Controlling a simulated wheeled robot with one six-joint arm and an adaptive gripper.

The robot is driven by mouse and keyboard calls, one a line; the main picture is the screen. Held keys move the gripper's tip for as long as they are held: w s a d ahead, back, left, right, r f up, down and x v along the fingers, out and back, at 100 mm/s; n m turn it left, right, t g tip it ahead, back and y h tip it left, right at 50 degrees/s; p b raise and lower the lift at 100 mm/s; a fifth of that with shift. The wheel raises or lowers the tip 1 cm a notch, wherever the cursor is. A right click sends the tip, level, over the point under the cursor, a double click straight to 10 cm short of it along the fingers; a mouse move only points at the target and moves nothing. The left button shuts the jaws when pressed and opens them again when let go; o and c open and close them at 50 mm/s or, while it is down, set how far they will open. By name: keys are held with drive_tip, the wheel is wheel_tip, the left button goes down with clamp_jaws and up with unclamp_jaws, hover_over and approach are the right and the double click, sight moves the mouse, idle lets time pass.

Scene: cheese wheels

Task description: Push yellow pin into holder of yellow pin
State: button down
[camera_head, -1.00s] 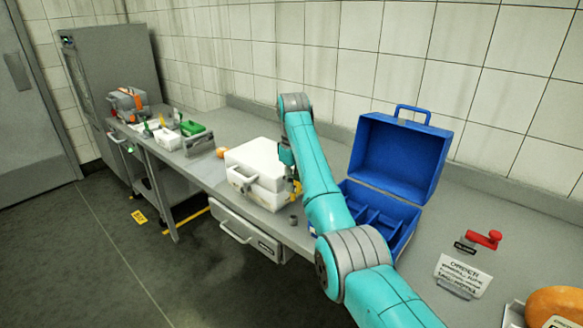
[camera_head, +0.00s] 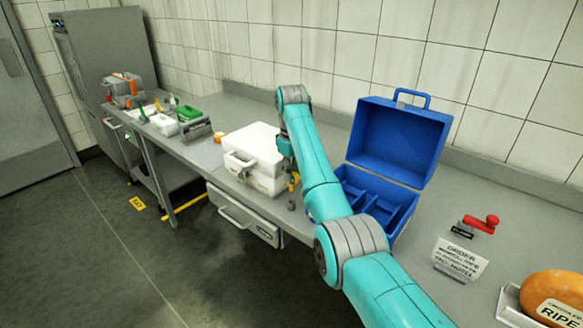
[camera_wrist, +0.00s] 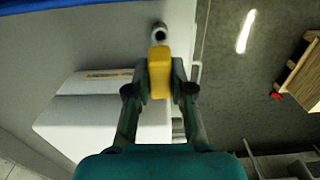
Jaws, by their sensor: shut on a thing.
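My gripper (camera_wrist: 159,75) is shut on the yellow pin (camera_wrist: 159,60) in the wrist view. The pin also shows in the head view as a small yellow piece (camera_head: 295,181) beside the white case. A small grey round piece with a dark opening (camera_wrist: 159,33) stands just beyond the pin in the wrist view. It looks like the holder, and in the head view it stands on the counter (camera_head: 291,204), close below the pin. The pin appears apart from it in the head view. My arm hides most of the gripper there.
A white case (camera_head: 255,155) stands left of my gripper, very close to it. An open blue case (camera_head: 402,142) with compartments stands to the right. A red-handled item (camera_head: 482,226), an order sign (camera_head: 458,260) and an orange cheese wheel (camera_head: 556,288) are at the right.

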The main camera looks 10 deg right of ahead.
drive_tip(key=shift+f, duration=1.55)
drive_tip(key=shift+f, duration=1.95)
drive_tip(key=c, duration=0.9)
unclamp_jaws()
drive_tip(key=shift+c, duration=0.2)
wheel_tip(320, 180, up, 7)
drive_tip(key=shift+r, duration=0.2)
drive_tip(key=shift+s, duration=0.1)
